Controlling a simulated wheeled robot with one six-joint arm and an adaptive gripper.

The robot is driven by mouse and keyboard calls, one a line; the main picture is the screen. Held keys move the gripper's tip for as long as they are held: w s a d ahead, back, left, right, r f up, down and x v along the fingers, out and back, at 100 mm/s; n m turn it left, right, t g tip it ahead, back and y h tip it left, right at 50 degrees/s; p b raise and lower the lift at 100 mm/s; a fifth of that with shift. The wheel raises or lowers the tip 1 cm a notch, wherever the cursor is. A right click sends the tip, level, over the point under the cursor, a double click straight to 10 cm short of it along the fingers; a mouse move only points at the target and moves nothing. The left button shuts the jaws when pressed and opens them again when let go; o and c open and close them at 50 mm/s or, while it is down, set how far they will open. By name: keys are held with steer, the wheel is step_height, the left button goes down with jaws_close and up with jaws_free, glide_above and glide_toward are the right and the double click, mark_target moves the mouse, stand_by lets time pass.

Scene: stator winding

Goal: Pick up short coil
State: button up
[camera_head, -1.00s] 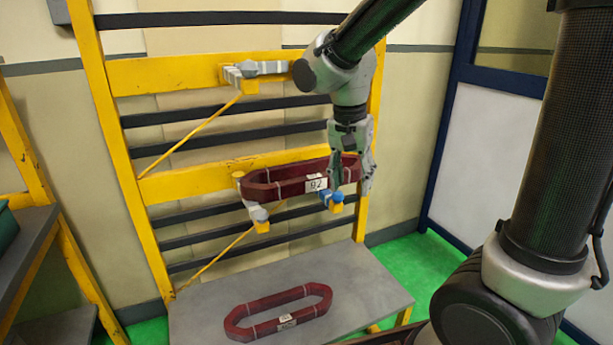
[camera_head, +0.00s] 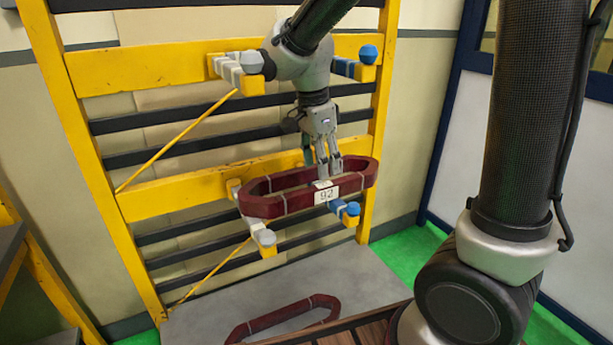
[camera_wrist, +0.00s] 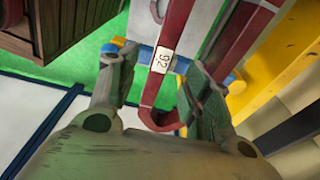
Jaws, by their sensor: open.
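A dark red elongated coil ring (camera_head: 268,206) with a white "92" label rests on the padded arms of the yellow rack. It also shows in the wrist view (camera_wrist: 176,30). A second dark red coil (camera_head: 283,314) lies on the grey table below, partly cut off by wooden slats in front. My gripper (camera_head: 328,172) points down at the racked coil, close to its labelled long side. In the wrist view my open fingers (camera_wrist: 158,85) stand on either side of that labelled bar, with a gap visible. Whether a finger touches it I cannot tell.
The yellow rack (camera_head: 160,72) has dark crossbars and padded arms: a blue-ended arm (camera_head: 345,210) under the coil's right, a grey-ended arm (camera_head: 264,238) to the left, and an upper pair. The grey table (camera_head: 215,305) stands below. Green floor shows at right.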

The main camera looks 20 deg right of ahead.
mark_target(324, 185)
steer(key=shift+w+f, duration=0.1)
steer(key=shift+w, duration=0.2)
steer(key=shift+w+f, duration=0.1)
steer(key=shift+f, duration=0.2)
steer(key=f, duration=0.4)
steer(key=d+f, duration=0.1)
steer(key=f, duration=0.2)
steer(key=shift+d, duration=0.1)
steer(key=shift+r, duration=0.1)
jaws_close()
